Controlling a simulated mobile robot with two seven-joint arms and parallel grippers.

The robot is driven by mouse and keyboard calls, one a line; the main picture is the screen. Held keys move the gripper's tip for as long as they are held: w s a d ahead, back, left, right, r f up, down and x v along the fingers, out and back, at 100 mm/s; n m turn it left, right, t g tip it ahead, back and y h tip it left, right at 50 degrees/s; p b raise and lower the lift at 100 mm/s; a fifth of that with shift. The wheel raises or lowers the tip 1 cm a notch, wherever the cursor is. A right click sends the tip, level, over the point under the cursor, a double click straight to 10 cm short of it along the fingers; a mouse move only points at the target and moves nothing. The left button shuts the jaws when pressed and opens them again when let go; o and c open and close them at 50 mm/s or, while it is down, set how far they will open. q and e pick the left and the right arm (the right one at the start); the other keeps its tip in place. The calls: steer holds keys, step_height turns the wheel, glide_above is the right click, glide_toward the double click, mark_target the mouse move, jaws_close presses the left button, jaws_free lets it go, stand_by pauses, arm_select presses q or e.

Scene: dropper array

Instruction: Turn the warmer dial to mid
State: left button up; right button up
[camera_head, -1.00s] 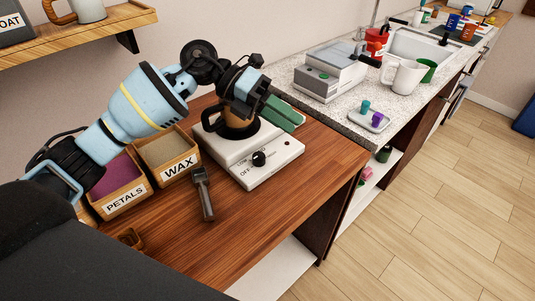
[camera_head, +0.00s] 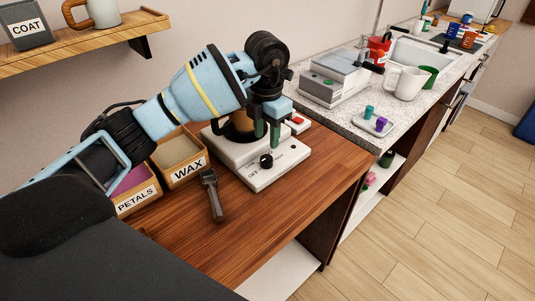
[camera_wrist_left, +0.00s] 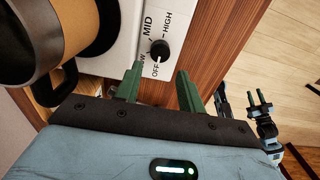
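The white warmer (camera_head: 275,177) stands on the wooden counter, with a black dial (camera_head: 266,161) on its front panel. In the left wrist view the dial (camera_wrist_left: 159,49) sits beside the OFF, LOW, MID and HIGH labels; its pale mark seems to face OFF. A tan pitcher with a dark rim (camera_wrist_left: 67,35) stands on the warmer. My left gripper (camera_head: 266,134) points down just above the dial. Its green fingers are apart with nothing between them, and the dial lies just beyond the tips (camera_wrist_left: 160,70). My right gripper (camera_wrist_left: 256,97) shows small in the left wrist view, fingers apart.
The wax box (camera_head: 187,169) and petals box (camera_head: 136,200) stand left of the warmer. A dark-handled tool (camera_head: 213,194) lies in front of it. A grey machine (camera_head: 335,80) is on the speckled counter behind right. The front right of the wooden top is clear.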

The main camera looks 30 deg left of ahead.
mark_target(266, 158)
arm_select(q)
step_height(266, 158, down, 7)
steer(key=shift+f, duration=0.1)
stand_by(0.3)
steer(key=c, duration=0.7)
